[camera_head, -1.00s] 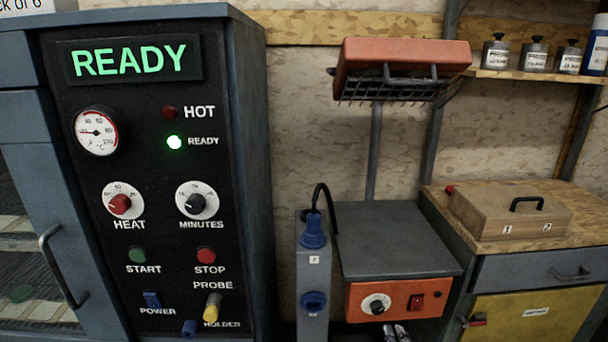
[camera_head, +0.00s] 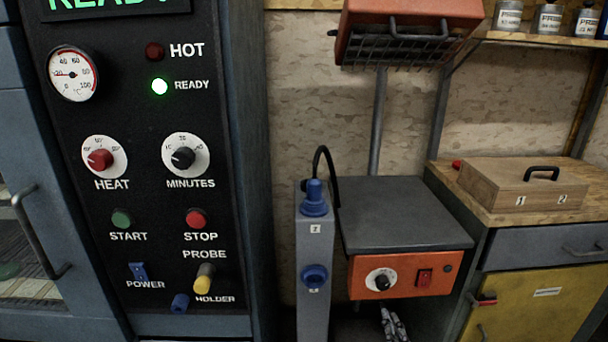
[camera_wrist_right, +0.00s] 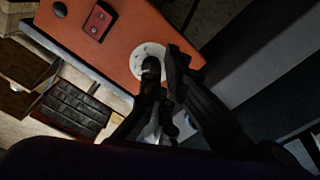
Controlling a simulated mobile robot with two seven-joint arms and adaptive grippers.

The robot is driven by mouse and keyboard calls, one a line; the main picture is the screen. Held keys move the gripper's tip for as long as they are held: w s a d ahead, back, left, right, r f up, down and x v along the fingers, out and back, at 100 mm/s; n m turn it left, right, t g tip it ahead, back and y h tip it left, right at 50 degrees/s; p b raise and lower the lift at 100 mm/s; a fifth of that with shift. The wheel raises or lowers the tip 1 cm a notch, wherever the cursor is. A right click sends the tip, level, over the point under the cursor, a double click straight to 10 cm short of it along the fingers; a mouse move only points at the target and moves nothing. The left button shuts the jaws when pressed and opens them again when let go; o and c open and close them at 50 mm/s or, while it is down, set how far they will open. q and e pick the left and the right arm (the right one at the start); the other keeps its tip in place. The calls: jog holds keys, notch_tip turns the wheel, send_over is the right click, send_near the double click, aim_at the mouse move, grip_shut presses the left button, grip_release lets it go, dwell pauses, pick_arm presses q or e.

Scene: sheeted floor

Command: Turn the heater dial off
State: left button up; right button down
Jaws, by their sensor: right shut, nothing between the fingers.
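The heater dial (camera_head: 380,280) is a black knob on a white scale disc, on the orange front panel (camera_head: 345,285) under a grey plate. Its exact setting is too small to read. My right gripper (camera_head: 390,316) shows at the bottom of the head view, just below the panel and dial. In the right wrist view the dial (camera_wrist_right: 150,55) lies at the tips of my right gripper (camera_wrist_right: 165,68). That gripper is shut with nothing held; whether it touches the knob I cannot tell. My left gripper is not in view.
A red switch (camera_head: 424,278) sits right of the dial. A grey post with blue sockets (camera_head: 314,277) stands left of the panel. The tall oven cabinet (camera_head: 80,230) has its own red HEAT knob (camera_head: 100,160). A wooden box (camera_head: 520,185) rests on the right bench.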

aim_at(383, 283)
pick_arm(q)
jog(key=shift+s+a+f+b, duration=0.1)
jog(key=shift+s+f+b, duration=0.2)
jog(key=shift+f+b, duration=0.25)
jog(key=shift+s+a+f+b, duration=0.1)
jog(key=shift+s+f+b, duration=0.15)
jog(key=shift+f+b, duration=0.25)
pick_arm(e)
jog(key=w, duration=0.6)
jog(key=shift+w+r, duration=0.15)
jog(key=shift+w, duration=0.25)
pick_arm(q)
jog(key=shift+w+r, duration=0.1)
pick_arm(e)
jog(key=shift+w+r, duration=0.2)
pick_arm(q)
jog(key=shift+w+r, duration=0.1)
